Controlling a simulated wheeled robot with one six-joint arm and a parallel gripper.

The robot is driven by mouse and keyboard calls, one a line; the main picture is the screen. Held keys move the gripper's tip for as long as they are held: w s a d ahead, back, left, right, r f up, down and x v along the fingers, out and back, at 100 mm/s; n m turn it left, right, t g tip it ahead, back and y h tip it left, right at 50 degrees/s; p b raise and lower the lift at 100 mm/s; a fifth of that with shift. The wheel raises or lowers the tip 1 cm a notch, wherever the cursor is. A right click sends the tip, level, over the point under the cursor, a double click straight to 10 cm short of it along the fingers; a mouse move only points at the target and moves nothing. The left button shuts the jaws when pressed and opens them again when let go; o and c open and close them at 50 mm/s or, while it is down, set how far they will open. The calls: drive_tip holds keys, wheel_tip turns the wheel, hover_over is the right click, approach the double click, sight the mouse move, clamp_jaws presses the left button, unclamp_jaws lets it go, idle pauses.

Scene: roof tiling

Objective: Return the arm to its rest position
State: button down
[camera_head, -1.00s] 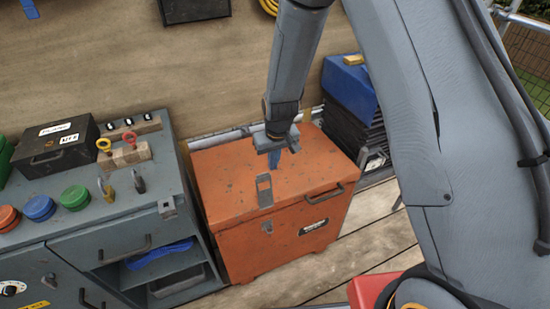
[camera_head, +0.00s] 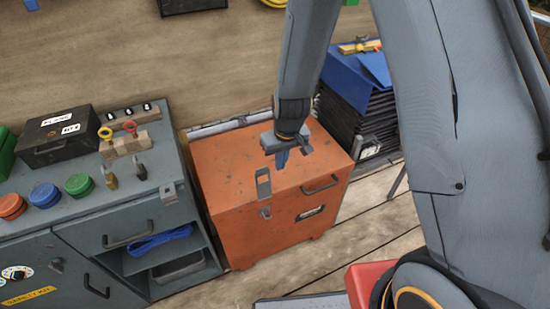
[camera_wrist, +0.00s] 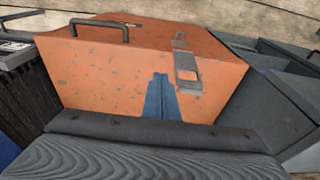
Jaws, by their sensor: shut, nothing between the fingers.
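My gripper (camera_head: 282,158) is over the orange metal chest (camera_head: 225,185) in the head view. Its blue-grey fingers are together with nothing between them. In the wrist view the shut fingers (camera_wrist: 161,98) show in front of the chest's orange lid (camera_wrist: 110,70). I cannot tell how far the fingers are above the lid. The chest's lid is closed, with a grey hasp (camera_head: 263,187) and a dark handle (camera_head: 321,185).
A grey workbench (camera_head: 110,225) stands at the left with a black case (camera_head: 55,137), coloured round tins and keys on it. A stack of dark tiles with blue sheets (camera_head: 355,95) stands behind right. Wooden planks (camera_head: 365,235) in front are partly clear.

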drive_tip(key=s+d+r+m+g, duration=0.1)
drive_tip(key=s+d+r+m, duration=0.3)
drive_tip(key=s+d+r, duration=0.9)
drive_tip(key=s+r, duration=0.3)
drive_tip(key=shift+r+h, duration=0.15)
drive_tip(key=shift+h, duration=0.25)
drive_tip(key=shift+s, duration=0.1)
